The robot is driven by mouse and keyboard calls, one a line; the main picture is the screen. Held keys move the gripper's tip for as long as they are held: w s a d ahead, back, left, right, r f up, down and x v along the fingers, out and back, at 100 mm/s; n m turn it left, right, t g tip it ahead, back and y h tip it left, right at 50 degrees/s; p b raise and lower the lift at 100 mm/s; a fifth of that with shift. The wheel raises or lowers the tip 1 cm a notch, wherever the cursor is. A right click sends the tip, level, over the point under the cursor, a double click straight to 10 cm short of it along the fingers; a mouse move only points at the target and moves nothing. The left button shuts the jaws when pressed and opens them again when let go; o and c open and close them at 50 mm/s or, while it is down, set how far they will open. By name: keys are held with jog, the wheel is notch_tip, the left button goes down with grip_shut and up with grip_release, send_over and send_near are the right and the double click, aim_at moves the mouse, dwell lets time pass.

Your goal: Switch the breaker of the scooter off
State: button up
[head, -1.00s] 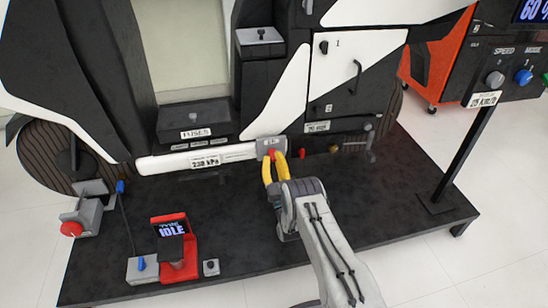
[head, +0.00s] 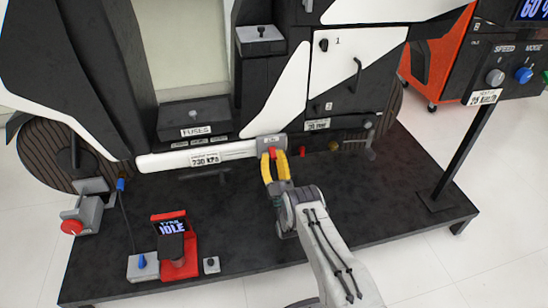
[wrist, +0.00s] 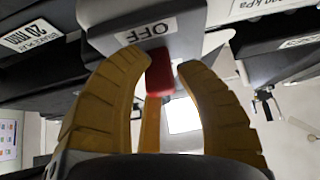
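The breaker (head: 270,141) is a grey box at the right end of the white bar low on the scooter (head: 280,95). Its red lever (head: 272,152) points down from it. In the wrist view the lever (wrist: 160,74) hangs below a label reading OFF (wrist: 147,30). My gripper (head: 273,158) has yellow fingers and is just in front of the breaker. In the wrist view its fingertips (wrist: 164,66) stand apart on either side of the lever. I cannot tell whether either finger touches it.
A red stand with an IDLE display (head: 171,228) and a grey box with a blue knob (head: 143,266) stand on the black platform (head: 330,215). A control panel (head: 505,75) on a post is at right. The platform's middle is mostly clear.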

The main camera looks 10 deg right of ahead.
aim_at(274, 155)
jog(key=o, duration=0.3)
jog(key=shift+f, duration=0.1)
jog(key=shift+o, duration=0.2)
jog(key=shift+r, duration=5.05)
